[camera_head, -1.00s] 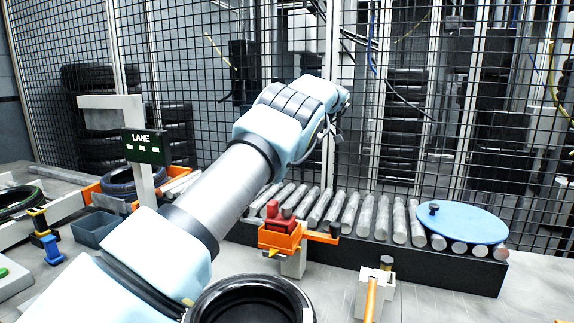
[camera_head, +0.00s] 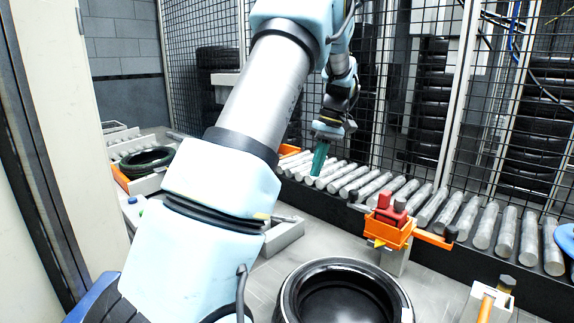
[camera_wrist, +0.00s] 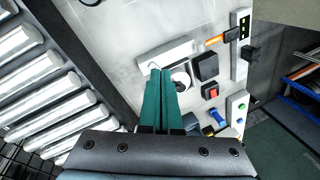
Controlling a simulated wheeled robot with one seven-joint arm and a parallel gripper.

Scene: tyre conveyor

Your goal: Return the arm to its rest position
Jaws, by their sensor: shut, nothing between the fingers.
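My gripper (camera_head: 319,159) points downward above the roller conveyor's far left part in the head view, with its green fingers together and nothing between them. In the wrist view the green fingers (camera_wrist: 160,75) lie side by side, shut. My arm crosses the head view from the bottom left to the top middle, bent at the top so the wrist hangs down. The roller conveyor (camera_head: 433,210) runs behind the table, and its rollers (camera_wrist: 55,100) fill the left of the wrist view.
A black tyre (camera_head: 290,300) lies on the near table. An orange bracket with a red block (camera_head: 389,228) stands by the conveyor. Another tyre (camera_head: 147,158) lies at the left. A mesh fence (camera_head: 400,130) stands behind. Buttons and a blue switch (camera_wrist: 218,118) show in the wrist view.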

